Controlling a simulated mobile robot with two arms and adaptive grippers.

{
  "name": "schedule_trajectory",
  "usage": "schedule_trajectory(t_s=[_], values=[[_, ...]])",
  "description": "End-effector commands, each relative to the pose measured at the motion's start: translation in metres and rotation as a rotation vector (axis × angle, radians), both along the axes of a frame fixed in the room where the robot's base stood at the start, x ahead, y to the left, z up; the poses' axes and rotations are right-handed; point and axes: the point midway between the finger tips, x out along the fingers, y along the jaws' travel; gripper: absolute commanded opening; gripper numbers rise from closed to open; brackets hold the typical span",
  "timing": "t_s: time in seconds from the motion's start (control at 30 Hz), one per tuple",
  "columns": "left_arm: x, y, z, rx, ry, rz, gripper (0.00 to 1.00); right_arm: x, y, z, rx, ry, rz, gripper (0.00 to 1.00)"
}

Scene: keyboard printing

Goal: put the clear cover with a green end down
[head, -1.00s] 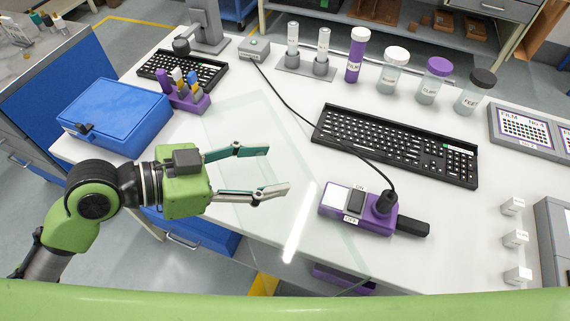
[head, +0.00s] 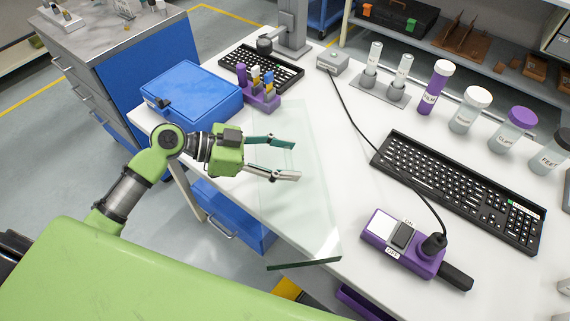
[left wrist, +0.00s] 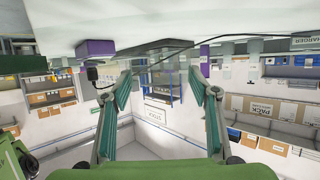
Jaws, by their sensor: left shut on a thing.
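The clear cover (head: 296,208) is a see-through sheet with a dark green tint along its near end (head: 303,264). In the head view it extends over the left part of the white table, and its near end reaches the front edge. My left gripper (head: 286,158) is at the cover's left side with its fingers apart, shut on the cover. I cannot tell whether the cover touches the table. In the left wrist view the two fingers (left wrist: 160,100) show, but the clear sheet between them is hard to make out. My right gripper is not in view.
A blue case (head: 195,92) and a purple holder (head: 262,98) stand close to the cover's far left. A purple switch box (head: 415,250) with a cable lies to its right, near a black keyboard (head: 455,185). Labelled jars (head: 470,110) stand at the back right.

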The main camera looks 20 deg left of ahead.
Motion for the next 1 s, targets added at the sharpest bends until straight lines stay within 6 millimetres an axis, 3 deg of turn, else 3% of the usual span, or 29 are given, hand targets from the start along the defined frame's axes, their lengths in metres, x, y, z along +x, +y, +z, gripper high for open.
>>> schedule_trajectory(t_s=[0.23,0.63,0.67,0.7,1.0], values=[[0.002,0.002,-0.03,-0.001,0.003,0.002,0.3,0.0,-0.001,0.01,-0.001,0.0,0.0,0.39],[0.002,0.002,-0.037,0.001,0.001,0.001,0.3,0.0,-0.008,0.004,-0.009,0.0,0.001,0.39],[0.002,0.002,-0.037,0.002,0.001,0.001,0.6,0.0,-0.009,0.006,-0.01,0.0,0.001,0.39],[0.002,0.002,-0.036,0.002,0.001,0.001,0.7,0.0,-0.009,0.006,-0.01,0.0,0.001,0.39],[0.002,0.002,-0.036,0.002,0.001,0.001,0.71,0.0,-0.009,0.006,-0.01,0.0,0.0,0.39]])
